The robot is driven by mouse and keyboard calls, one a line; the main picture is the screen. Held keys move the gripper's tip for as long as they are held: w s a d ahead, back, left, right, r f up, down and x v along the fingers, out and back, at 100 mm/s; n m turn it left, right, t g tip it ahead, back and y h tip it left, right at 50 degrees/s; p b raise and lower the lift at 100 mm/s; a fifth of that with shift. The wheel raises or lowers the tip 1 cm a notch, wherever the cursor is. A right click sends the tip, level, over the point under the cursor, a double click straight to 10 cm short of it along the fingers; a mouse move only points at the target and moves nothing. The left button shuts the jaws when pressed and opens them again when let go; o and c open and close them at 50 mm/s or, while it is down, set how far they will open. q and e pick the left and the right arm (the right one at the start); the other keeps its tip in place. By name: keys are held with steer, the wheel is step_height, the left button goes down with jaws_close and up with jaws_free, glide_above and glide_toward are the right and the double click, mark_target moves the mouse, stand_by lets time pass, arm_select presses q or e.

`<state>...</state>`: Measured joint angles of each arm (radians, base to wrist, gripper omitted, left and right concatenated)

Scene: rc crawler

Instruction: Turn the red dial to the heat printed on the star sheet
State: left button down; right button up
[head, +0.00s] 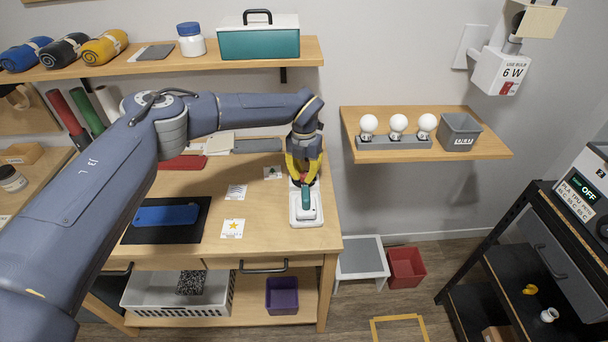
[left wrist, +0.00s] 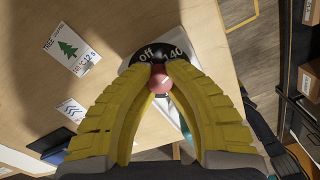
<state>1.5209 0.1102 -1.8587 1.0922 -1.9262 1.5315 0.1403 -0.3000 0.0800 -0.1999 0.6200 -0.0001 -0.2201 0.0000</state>
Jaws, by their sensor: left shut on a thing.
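The red dial (left wrist: 160,83) sits on a dark round scale in the left wrist view; "off" and "140" show on the scale (left wrist: 142,54), and the rest is hidden. My left gripper (head: 304,182) points down at the back of a white unit (head: 306,220) with a teal-handled tool (head: 306,197). Its yellow fingers (left wrist: 165,74) are closed on the red dial. The star sheet (head: 232,228) lies on the table left of the unit; its print is too small to read. My right gripper is not in view.
A tree sheet (head: 272,172) and another patterned sheet (head: 235,191) lie nearby. A blue thing (head: 165,215) rests on a black mat (head: 135,236) at left. Right of the table are a wall shelf with bulbs (head: 398,122) and a red bin (head: 407,266).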

mark_target(304, 174)
arm_select(q)
steer(key=m, duration=0.5)
steer(key=shift+m, duration=2.4)
steer(key=c, duration=1.1)
jaws_free()
steer(key=shift+r, duration=0.1)
step_height(304, 174, up, 12)
steer(key=shift+f, duration=0.1)
